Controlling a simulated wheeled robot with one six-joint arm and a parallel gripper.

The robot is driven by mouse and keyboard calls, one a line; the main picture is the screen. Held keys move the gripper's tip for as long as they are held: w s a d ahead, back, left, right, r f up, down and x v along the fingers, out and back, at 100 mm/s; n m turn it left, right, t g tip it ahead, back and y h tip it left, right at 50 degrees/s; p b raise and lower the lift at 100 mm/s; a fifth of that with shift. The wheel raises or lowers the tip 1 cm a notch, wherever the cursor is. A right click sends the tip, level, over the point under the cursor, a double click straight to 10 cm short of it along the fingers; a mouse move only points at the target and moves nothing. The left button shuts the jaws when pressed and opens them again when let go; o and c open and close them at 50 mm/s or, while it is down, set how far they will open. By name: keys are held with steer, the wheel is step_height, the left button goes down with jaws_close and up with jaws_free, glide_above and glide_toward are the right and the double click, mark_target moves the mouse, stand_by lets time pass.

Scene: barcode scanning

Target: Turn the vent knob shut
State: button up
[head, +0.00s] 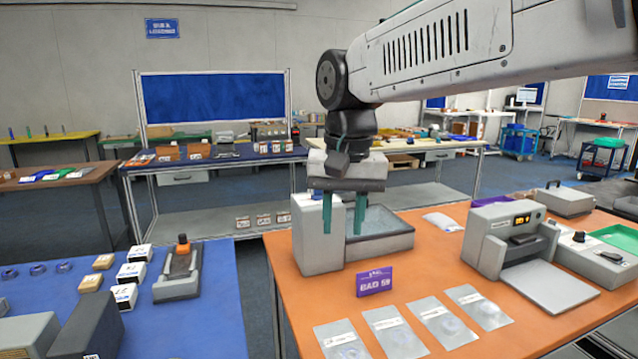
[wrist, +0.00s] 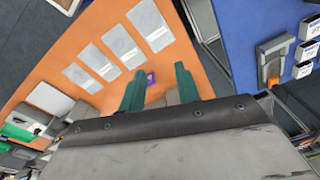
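My gripper (head: 344,230) hangs fingers-down in the head view, its two teal fingers apart with nothing between them. In the wrist view my gripper (wrist: 160,85) also shows its teal fingers apart. At the right of the orange table, a grey unit carries a small dark round knob (head: 579,237) on top and a dark lever-like knob (head: 611,257) nearer the front. I cannot tell which is the vent knob or how far it is turned. Both are well to the right of my gripper, and it touches neither.
A tall grey box (head: 312,250) and an open grey bin (head: 396,246) stand just below and behind my fingers. The grey machine with a display (head: 490,240) stands left of the knobs. Several clear pouches (head: 435,320) and a purple sign (head: 374,281) occupy the orange table's front.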

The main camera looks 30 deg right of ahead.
steer(key=w+d+r+m, duration=0.2)
steer(key=w+m, duration=0.1)
steer(key=w, duration=0.4)
steer(key=w+d+r+m, duration=0.2)
steer(key=w+d+m, duration=0.1)
steer(key=w, duration=0.5)
steer(key=m+g, duration=0.1)
steer(key=m, duration=0.7)
glide_above(317, 193)
steer(key=shift+w+f, duration=0.1)
steer(key=shift+f, duration=0.6)
steer(key=shift+w+d+f, duration=0.15)
steer(key=shift+w+f, duration=0.05)
step_height(317, 193, down, 8)
steer(key=shift+r, duration=0.25)
jaws_close()
